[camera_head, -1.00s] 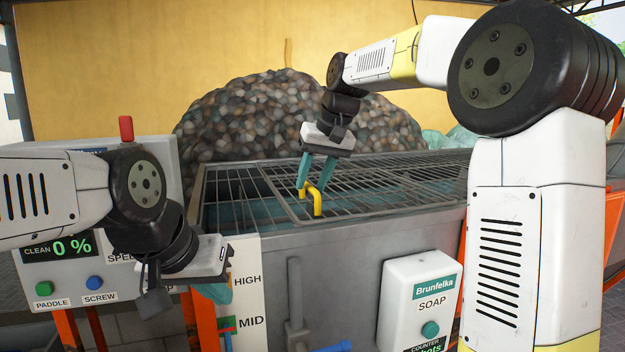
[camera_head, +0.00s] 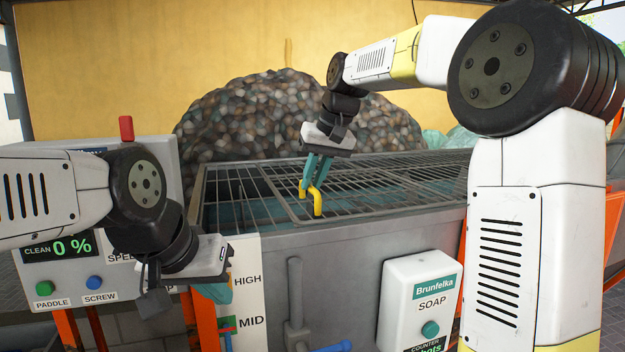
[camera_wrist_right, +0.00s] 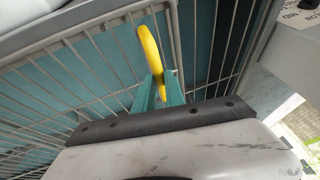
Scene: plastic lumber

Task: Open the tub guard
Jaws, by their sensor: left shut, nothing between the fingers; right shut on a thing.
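The tub guard (camera_head: 390,187) is a metal wire grid lying flat over the grey tub (camera_head: 370,235). A yellow handle (camera_head: 317,203) stands up at its front edge. My right gripper (camera_head: 313,187) reaches down from above, its teal fingers shut on the yellow handle. In the right wrist view the handle (camera_wrist_right: 150,52) runs between the two fingers (camera_wrist_right: 158,82), over the wires. My left gripper (camera_head: 220,292) is low at the left, in front of the level scale. Its fingers are partly hidden; it is shut and holds nothing.
A control panel (camera_head: 75,275) with green and blue buttons stands at the left. A Brunfelka soap dispenser (camera_head: 415,300) and a grey lever (camera_head: 296,300) are on the tub's front. A heap of plastic pieces (camera_head: 250,120) rises behind the tub.

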